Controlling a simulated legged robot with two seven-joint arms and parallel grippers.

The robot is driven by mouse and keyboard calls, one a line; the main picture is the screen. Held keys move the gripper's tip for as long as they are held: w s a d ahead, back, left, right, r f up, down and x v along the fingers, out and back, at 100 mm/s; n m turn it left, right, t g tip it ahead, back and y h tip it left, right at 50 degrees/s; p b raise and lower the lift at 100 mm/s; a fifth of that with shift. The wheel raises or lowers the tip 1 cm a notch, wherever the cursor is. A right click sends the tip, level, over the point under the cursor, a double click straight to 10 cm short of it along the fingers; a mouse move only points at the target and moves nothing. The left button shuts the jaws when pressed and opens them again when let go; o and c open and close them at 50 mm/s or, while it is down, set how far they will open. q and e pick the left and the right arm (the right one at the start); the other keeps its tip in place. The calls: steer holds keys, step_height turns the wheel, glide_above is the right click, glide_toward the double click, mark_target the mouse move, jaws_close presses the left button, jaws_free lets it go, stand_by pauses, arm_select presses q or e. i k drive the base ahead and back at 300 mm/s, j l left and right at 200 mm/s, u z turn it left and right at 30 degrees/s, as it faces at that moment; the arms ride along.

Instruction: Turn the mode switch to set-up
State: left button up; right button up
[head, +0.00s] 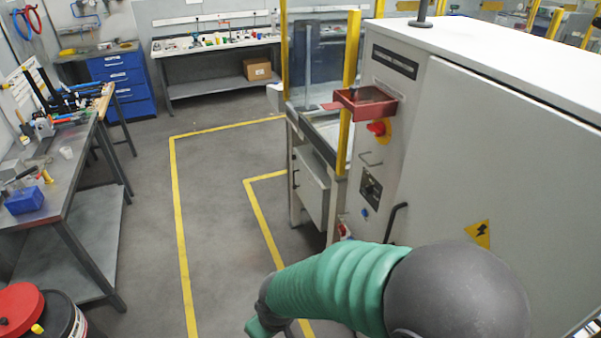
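A tall light-grey control cabinet (500,140) stands at the right. On its narrow side face is a small black plate (371,188) with a light detail, possibly the mode switch; its marks and setting are too small to read. A blue knob or button (364,212) sits just below it. A red emergency-stop button (376,128) on a yellow backing is higher up. My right arm, teal and dark grey, crosses the bottom right in front of the cabinet, below the black plate and apart from it. Its gripper is out of view, and so is my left gripper.
A red tray (365,103) juts out above the stop button. Yellow posts and a guarded machine stand behind. A workbench (70,170) is at the left, a red-lidded bucket (22,305) at bottom left. Open floor (215,230) lies between.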

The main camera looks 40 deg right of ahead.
mark_target(367, 190)
steer(key=i+z, duration=0.25)
steer(key=i, duration=0.15)
steer(key=i+j+z, duration=0.2)
steer(key=i, duration=0.2)
steer(key=i+j+z, duration=0.25)
steer(key=i, duration=0.15)
steer(key=i+j+z, duration=0.25)
steer(key=z, duration=0.25)
steer(key=i+j+z, duration=0.55)
steer(key=j+z, duration=0.2)
steer(key=z, duration=0.2)
steer(key=i+j+z, duration=0.15)
steer(key=j+z, duration=0.3)
